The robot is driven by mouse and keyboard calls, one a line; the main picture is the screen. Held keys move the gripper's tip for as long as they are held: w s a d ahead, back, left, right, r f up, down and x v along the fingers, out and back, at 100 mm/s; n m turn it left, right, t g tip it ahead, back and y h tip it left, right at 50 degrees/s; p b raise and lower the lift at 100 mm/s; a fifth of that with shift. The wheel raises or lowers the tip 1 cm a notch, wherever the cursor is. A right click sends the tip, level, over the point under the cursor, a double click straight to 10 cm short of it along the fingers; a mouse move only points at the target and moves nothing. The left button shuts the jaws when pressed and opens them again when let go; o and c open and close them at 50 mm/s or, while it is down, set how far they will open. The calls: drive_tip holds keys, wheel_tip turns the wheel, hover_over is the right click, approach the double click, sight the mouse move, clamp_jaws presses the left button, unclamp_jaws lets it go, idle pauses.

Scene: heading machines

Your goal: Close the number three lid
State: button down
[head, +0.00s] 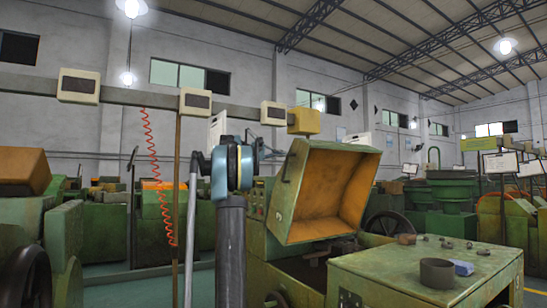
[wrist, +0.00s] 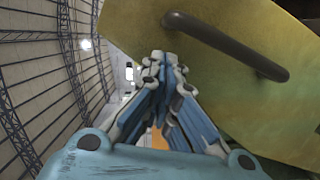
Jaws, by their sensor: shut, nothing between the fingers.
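A green lid with an orange inside (head: 335,190) stands raised and open on a green machine at the centre right of the head view. I cannot read a number on it. In the wrist view, its yellow-green outer face (wrist: 270,110) fills the right side, with a dark bar handle (wrist: 225,45) across it. My gripper (wrist: 165,62) is shut and empty, its fingertips close to the handle's left end; I cannot tell whether they touch. In the head view my arm rises left of the lid, and the fingers cannot be made out.
A green machine top (head: 430,270) at the front right carries a dark round cup (head: 437,272), a blue block (head: 462,267) and small parts. A red coiled cable (head: 155,180) hangs on the left. A dark wheel (head: 28,275) is at the left edge. More green machines stand behind.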

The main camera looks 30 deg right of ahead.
drive_tip(key=shift+s+f, duration=0.2)
drive_tip(key=shift+s, duration=0.65)
drive_tip(key=shift+s, duration=0.1)
